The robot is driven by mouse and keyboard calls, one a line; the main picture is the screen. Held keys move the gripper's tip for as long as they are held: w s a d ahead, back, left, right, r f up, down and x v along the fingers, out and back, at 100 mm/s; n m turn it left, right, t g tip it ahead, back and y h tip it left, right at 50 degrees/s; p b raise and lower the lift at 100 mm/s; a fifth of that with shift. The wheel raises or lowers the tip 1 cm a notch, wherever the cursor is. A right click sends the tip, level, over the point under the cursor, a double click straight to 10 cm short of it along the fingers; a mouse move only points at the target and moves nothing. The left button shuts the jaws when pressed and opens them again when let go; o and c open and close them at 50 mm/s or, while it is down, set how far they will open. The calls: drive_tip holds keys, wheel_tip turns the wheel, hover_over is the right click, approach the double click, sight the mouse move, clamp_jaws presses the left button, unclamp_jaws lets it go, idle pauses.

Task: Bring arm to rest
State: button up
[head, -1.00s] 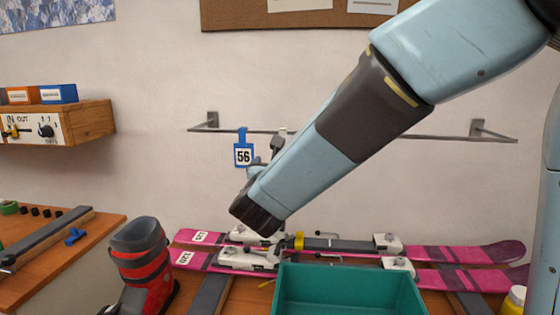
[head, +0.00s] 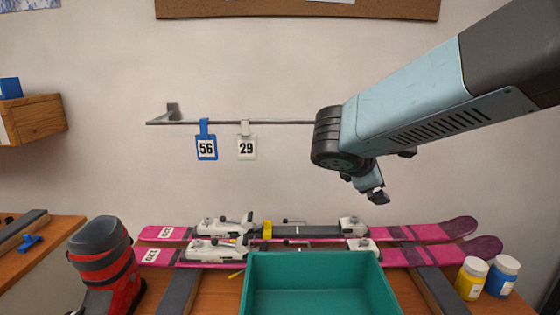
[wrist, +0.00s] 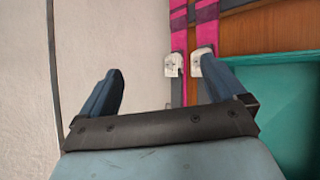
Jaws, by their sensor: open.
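My gripper (head: 376,180) hangs in the air in front of the wall, above the right part of the skis. In the wrist view my gripper (wrist: 165,88) shows its two fingers spread wide apart with nothing held between them. Part of the gripper is hidden behind my wrist in the head view. The two pink skis (head: 455,229) lie side by side on the bench below it, and they also show in the wrist view (wrist: 179,30).
A teal bin (head: 320,262) stands at the bench front. A red and grey boot (head: 105,262) is at left. Yellow (head: 470,282) and blue (head: 502,278) bottles stand at right. Tags 56 (head: 206,148) and 29 (head: 247,147) hang from the wall rail (head: 270,123).

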drive_tip(key=s+d+m+g+y, duration=0.2)
drive_tip(key=s+m+y, duration=0.5)
drive_tip(key=s+m, duration=0.7)
drive_tip(key=shift+s+d+f+m+y, duration=0.15)
drive_tip(key=shift+d+f+m+y, duration=0.3)
drive_tip(key=shift+m, duration=1.05)
drive_tip(key=shift+d, duration=0.15)
idle(0.6)
